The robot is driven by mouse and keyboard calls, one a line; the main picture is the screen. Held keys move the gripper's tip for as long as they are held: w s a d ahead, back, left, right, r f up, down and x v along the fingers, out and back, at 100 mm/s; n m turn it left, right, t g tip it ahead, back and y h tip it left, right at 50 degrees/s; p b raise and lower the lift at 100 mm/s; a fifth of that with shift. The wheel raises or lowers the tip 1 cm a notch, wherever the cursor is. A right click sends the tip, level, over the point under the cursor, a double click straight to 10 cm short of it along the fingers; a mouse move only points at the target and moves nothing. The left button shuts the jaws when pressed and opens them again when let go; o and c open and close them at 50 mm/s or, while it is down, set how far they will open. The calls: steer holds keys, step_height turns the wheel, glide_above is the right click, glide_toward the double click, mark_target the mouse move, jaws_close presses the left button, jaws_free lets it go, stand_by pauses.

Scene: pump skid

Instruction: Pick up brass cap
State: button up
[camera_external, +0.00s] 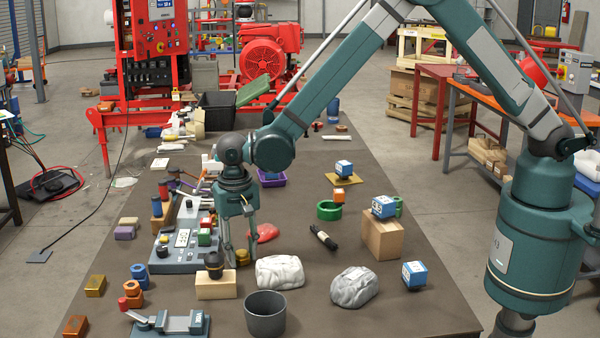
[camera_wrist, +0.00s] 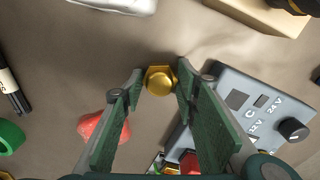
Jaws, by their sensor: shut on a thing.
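The brass cap (camera_wrist: 159,80) is a small gold hexagonal piece with a round top, seen from above in the wrist view. My gripper (camera_wrist: 160,86) is shut on it, with one green finger at each side of it. In the external view the brass cap (camera_external: 242,257) shows as a small gold spot low between the fingertips of my gripper (camera_external: 241,260), which points down. From these views I cannot tell whether the cap touches the table or is just above it.
A grey control panel (camera_wrist: 262,108) with a knob lies close right of my gripper in the wrist view. A red lump (camera_wrist: 104,126) is on the left. A white wrapped bundle (camera_external: 280,271), a wooden block (camera_external: 216,286) and a dark grey pot (camera_external: 265,314) stand nearby.

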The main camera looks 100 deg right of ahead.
mark_target(241, 251)
steer(key=shift+r, duration=4.95)
